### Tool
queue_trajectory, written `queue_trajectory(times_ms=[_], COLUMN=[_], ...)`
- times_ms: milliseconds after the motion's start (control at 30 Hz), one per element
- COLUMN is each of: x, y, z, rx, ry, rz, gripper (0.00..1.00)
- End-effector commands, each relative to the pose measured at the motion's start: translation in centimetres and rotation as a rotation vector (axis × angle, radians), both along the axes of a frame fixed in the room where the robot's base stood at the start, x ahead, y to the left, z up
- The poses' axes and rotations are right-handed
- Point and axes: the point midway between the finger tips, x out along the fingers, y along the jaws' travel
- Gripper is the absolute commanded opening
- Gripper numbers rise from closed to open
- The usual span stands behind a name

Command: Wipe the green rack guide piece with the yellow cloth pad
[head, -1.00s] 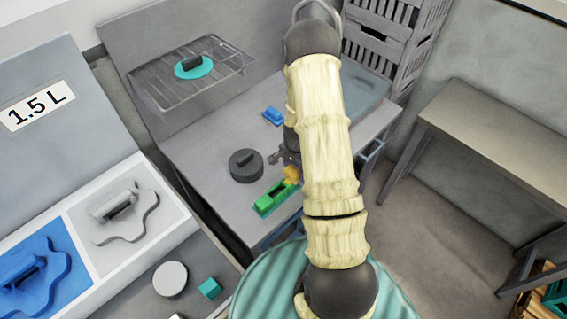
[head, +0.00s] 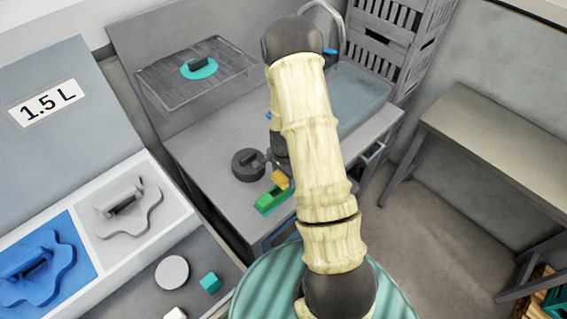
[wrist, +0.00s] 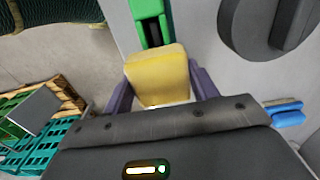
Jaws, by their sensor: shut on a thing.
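The yellow cloth pad (head: 281,179) is held in my gripper (wrist: 158,88), between its two purple-grey fingers in the wrist view. The green rack guide piece (head: 268,203) lies on the grey worktop near its front edge, with a dark slot along it. The pad is at the far right end of the green piece in the head view. In the wrist view the pad (wrist: 158,72) covers the near end of the green piece (wrist: 139,9). I cannot tell whether they touch. My arm hides part of the worktop.
A dark round knobbed piece (head: 247,165) stands left of my gripper. A sink (head: 358,92) lies beyond my arm. A white tray with blue and grey compartments (head: 85,232) is at the left.

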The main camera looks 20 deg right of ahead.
Motion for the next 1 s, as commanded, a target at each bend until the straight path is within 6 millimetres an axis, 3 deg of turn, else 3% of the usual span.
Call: queue_trajectory(times_ms=[500,1000], x=[0.0,0.0], y=[0.0,-0.1], z=[4.9,5.3], rx=[0.000,0.000], ry=[0.001,0.000], rz=[0.000,0.000], gripper=[0.34,0.34])
